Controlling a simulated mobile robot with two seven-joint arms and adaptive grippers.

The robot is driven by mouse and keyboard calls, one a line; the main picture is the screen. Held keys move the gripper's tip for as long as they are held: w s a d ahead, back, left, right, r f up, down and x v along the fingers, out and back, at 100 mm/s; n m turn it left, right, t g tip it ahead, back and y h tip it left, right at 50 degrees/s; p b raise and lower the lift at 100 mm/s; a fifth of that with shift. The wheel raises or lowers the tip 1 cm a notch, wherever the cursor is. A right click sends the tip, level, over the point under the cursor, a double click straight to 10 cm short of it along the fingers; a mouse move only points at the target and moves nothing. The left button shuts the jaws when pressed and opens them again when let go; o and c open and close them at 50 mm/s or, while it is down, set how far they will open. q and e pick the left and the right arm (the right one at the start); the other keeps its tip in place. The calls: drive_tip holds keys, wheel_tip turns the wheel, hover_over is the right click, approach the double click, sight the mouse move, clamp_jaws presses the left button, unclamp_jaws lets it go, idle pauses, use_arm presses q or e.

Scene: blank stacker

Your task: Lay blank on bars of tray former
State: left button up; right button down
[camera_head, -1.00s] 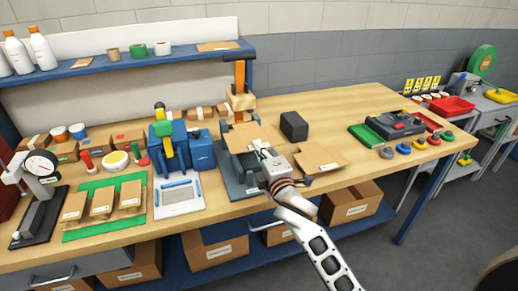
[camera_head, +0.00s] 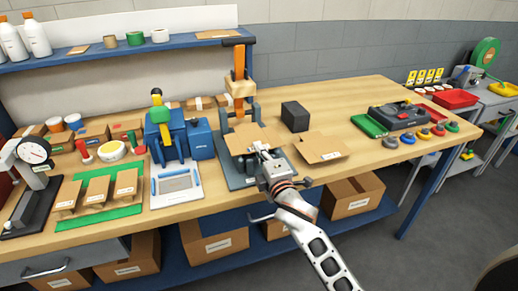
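The tray former (camera_head: 236,176) is a grey fixture on the bench with an orange upright post (camera_head: 239,66) and a wooden block on it. A flat brown blank (camera_head: 243,137) is over the former, at the front of the post. My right gripper (camera_head: 262,149) is at the front right edge of this blank. Its fingertips are too small to show whether they are closed on it. The former's bars are mostly hidden by the blank and my gripper. My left gripper is not in view.
A brown cardboard piece (camera_head: 320,147) lies right of the former, and a black block (camera_head: 295,116) stands behind it. A blue machine (camera_head: 172,140) stands close on the left. The bench is clear behind the black block.

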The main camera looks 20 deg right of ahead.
drive_tip(key=c, duration=2.2)
unclamp_jaws()
drive_tip(key=shift+s+r+p, duration=0.1)
drive_tip(key=shift+s+p, duration=0.5)
drive_tip(key=shift+s, duration=0.9)
drive_tip(key=shift+s+d+p, duration=0.15)
drive_tip(key=shift+s+p, duration=0.5)
drive_tip(key=shift+s, duration=1.6)
